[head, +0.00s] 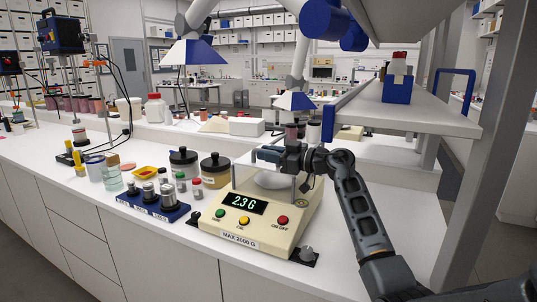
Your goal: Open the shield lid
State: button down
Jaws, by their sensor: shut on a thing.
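A cream balance (240,236) stands on the white bench and its display reads 2.3 G. Its pale round pan (270,181) sits inside a low clear shield at the back of the balance. My gripper (268,154) is at the top of the shield, above the pan, reaching in from the right. It is shut on what appears to be the shield lid. The lid is clear and hard to make out, and the fingers hide the grip, so I cannot tell how far it is raised.
Left of the balance are a blue block of metal weights (153,200), small bottles and two dark-lidded jars (216,168). A raised white shelf (410,110) with a blue bracket overhangs at right. Bare bench lies at the front left.

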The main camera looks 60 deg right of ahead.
jog(key=shift+d, duration=0.1)
jog(key=shift+d+r, duration=0.15)
jog(key=shift+d, duration=0.3)
jog(key=d, duration=0.4)
jog(key=w+d, duration=0.1)
jog(key=d, duration=0.7)
jog(key=shift+w+d+f, duration=0.2)
jog(key=shift+w+d, duration=0.1)
jog(key=shift+w, duration=0.1)
jog(key=shift+w+d+b, duration=0.15)
jog(key=shift+d+b, duration=0.5)
jog(key=shift+d, duration=0.45)
jog(key=shift+r, duration=0.1)
jog(key=c, duration=1.2)
grip_release()
jog(key=shift+o, duration=0.4)
jog(key=shift+a, duration=0.1)
